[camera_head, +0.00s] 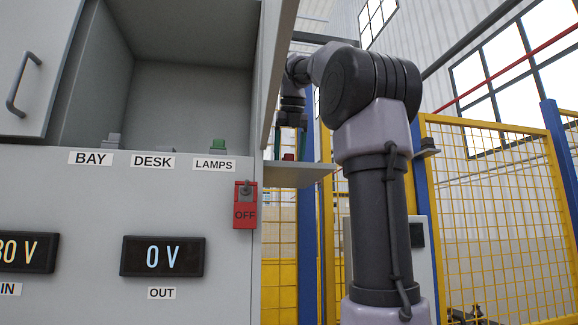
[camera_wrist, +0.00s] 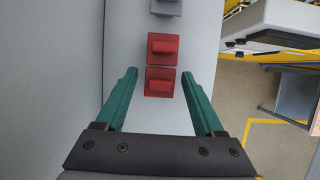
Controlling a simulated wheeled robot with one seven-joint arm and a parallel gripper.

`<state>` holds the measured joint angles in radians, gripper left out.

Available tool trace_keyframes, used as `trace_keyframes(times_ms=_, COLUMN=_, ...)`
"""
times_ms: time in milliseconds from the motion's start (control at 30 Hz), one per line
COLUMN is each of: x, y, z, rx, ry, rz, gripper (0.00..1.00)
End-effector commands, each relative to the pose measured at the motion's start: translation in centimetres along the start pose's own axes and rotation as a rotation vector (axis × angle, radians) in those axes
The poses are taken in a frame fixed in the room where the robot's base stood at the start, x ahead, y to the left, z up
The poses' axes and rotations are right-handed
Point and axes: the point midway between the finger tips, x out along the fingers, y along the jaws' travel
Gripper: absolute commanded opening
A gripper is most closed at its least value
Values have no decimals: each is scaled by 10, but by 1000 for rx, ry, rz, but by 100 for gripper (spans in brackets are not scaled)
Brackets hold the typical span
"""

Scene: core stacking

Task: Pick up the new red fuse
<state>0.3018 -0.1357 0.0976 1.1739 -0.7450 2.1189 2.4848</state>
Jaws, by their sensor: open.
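In the wrist view, two red fuses lie in a row on a pale shelf: a nearer one (camera_wrist: 160,82) and a farther one (camera_wrist: 162,49). I cannot tell which is the new one. My gripper (camera_wrist: 159,71) is open, its green fingers on either side of the nearer fuse with a gap on each side. In the head view my gripper (camera_head: 290,148) points down over the small side shelf (camera_head: 300,175), where a bit of red fuse (camera_head: 288,157) shows. I cannot tell how far above the shelf the fingertips are.
A grey block (camera_wrist: 166,6) lies beyond the red fuses. The grey cabinet (camera_head: 90,200) stands left of the shelf, with an open bay, labels BAY, DESK and LAMPS, a "0 V" display (camera_head: 162,256) and a red OFF switch (camera_head: 245,205). Yellow fencing (camera_head: 500,200) stands behind.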

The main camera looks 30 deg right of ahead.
Motion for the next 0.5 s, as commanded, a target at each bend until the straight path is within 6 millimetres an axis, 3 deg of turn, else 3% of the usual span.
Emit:
trace_keyframes(times_ms=133, x=12, y=0, z=-1, rx=1, ry=-1, rz=0, gripper=70)
trace_keyframes(times_ms=367, x=13, y=0, z=0, rx=1, ry=-1, rz=1, gripper=70)
trace_keyframes(times_ms=500, x=13, y=0, z=0, rx=1, ry=-1, rz=1, gripper=16)
